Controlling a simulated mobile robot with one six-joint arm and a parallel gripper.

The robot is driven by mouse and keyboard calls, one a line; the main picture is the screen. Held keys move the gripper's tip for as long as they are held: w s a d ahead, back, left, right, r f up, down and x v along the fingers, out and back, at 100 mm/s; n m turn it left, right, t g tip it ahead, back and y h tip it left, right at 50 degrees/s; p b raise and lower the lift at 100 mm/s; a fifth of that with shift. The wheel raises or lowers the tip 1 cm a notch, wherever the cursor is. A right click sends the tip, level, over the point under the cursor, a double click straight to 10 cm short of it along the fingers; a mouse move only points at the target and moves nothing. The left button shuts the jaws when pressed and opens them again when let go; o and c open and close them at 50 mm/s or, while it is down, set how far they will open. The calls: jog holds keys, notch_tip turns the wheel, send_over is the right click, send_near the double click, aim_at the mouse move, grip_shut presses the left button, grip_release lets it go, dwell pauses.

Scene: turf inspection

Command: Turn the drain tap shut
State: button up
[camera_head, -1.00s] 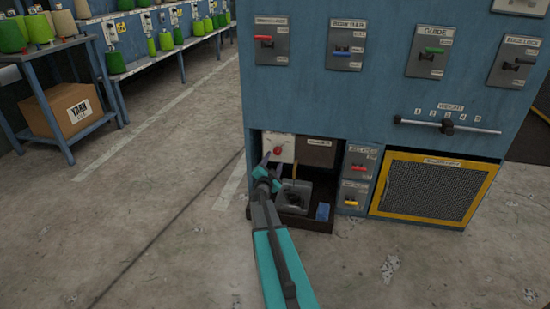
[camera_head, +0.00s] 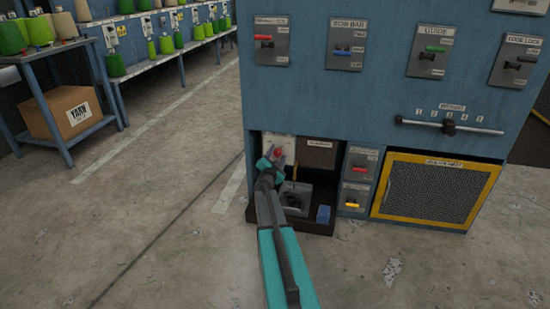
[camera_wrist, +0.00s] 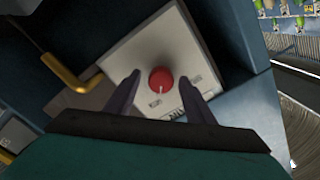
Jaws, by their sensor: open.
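A round red knob (camera_wrist: 161,80) with a white pointer line sits on a white plate (camera_wrist: 137,57) with small labels I cannot read. In the head view the red knob (camera_head: 278,152) is in the low left recess of the blue machine. My gripper (camera_wrist: 158,92) is open, its dark fingertips on either side of the knob's lower part in the wrist view. I cannot tell whether they touch it. A bent brass-coloured pipe (camera_wrist: 62,70) shows left of the plate. No label that I can read names the drain tap.
A grey block (camera_head: 295,196) and a small blue item (camera_head: 323,214) stand on a dark tray (camera_head: 306,226) below the knob. Labelled switches (camera_head: 358,168) and a yellow-framed mesh panel (camera_head: 436,187) are to the right.

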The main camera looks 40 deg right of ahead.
jog(key=c, duration=1.1)
jog(key=shift+o, duration=0.2)
jog(key=shift+a, duration=0.35)
jog(key=shift+d, duration=0.35)
jog(key=shift+r+p, duration=0.1)
jog(key=shift+p, duration=0.2)
